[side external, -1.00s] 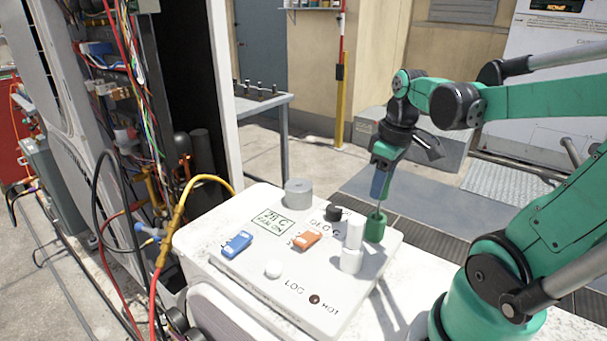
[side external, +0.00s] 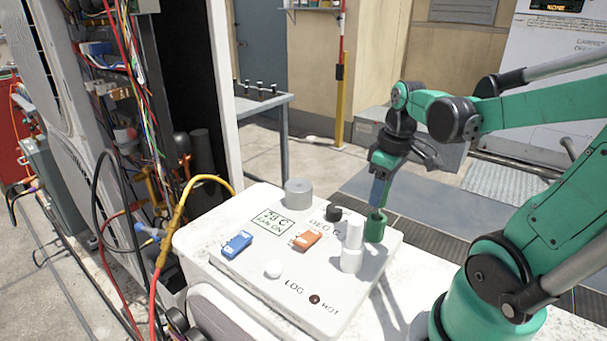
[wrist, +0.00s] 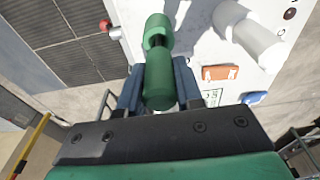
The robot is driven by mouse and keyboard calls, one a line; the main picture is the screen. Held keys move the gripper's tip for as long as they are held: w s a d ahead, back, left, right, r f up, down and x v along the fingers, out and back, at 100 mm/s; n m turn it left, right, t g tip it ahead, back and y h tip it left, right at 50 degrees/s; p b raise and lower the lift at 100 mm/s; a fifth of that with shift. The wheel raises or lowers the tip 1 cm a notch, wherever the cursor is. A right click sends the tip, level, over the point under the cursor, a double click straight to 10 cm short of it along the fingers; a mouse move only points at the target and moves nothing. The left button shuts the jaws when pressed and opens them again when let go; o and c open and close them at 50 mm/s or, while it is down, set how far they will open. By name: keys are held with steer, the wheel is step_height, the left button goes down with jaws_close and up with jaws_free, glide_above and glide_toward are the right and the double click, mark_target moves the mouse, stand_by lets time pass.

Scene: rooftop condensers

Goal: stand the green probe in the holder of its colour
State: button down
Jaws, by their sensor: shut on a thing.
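The green probe (wrist: 160,82) is gripped between the two blue fingers of my gripper (side external: 380,190), in line with the green holder (wrist: 157,28) in the wrist view. In the side view the green holder (side external: 375,231) stands at the right edge of the white panel box, directly below my fingertips.
A white holder with a white probe (side external: 352,250) stands close left of the green holder. The panel box (side external: 245,270) also carries an orange switch (side external: 306,241), a blue switch (side external: 237,244), a black knob (side external: 333,213) and a grey cylinder (side external: 298,194). Cables hang at left.

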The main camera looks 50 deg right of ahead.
steer(key=shift+f, duration=1.25)
stand_by(0.3)
steer(key=c, duration=0.5)
jaws_free()
steer(key=shift+s+r, duration=0.2)
steer(key=shift+r, duration=1.2)
steer(key=shift+s+r, duration=0.15)
steer(key=shift+r, duration=1.25)
steer(key=w+a+t, duration=0.3)
steer(key=a, duration=0.4)
steer(key=w+a+t, duration=0.2)
steer(key=w+a, duration=0.1)
steer(key=a, duration=0.3)
steer(key=shift+w+a+f+t, duration=0.35)
steer(key=shift+a+f+t, duration=0.05)
